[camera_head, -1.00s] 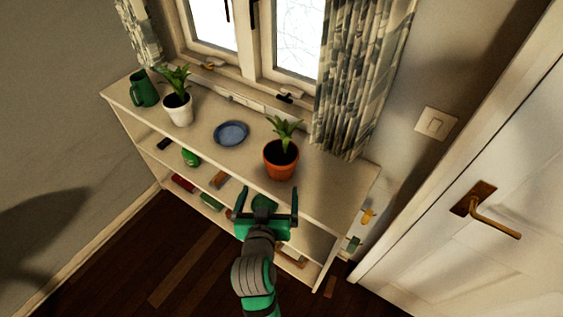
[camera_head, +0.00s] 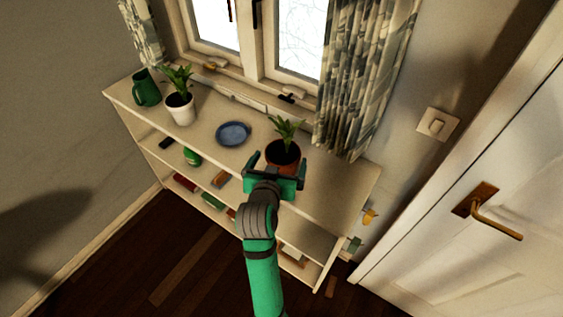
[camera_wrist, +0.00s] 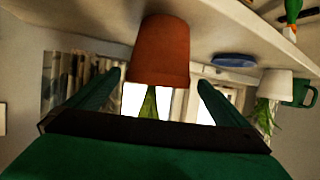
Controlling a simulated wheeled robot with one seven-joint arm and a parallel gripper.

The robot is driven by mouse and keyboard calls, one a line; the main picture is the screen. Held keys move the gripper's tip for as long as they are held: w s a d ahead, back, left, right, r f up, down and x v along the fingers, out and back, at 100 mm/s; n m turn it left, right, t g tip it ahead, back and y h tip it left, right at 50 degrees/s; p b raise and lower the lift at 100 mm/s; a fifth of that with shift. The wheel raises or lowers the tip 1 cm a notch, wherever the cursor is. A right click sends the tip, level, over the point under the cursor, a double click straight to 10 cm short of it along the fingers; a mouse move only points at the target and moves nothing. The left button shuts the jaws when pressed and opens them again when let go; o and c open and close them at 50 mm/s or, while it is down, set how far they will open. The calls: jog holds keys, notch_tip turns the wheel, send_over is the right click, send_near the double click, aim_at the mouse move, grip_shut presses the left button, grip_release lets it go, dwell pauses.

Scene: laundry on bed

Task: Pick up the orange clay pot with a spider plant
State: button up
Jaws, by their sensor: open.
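The orange clay pot (camera_head: 283,150) with a green spider plant (camera_head: 287,130) stands upright on top of the shelf unit, right of the blue plate. My gripper (camera_head: 279,166) is open and empty, just in front of the pot, and covers its lower part in the head view. The wrist view is upside down. In it the pot (camera_wrist: 161,50) shows between and beyond the two open fingers (camera_wrist: 160,82), its plant (camera_wrist: 148,105) hanging below. I cannot tell whether the fingers reach along the pot's sides; no contact shows.
The shelf top (camera_head: 335,190) also holds a blue plate (camera_head: 233,132), a white pot with a plant (camera_head: 181,112) and a green jug (camera_head: 146,90). Curtains (camera_head: 362,80) hang behind, near the pot. A door (camera_head: 480,170) is at right. The shelf top right of the pot is clear.

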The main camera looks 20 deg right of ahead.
aim_at(285, 146)
jog(key=shift+x, duration=2.3)
jog(key=shift+d+r, duration=0.1)
jog(key=shift+r, duration=0.05)
jog(key=c, duration=1.4)
jog(key=shift+r, duration=0.1)
jog(key=shift+c, duration=1.3)
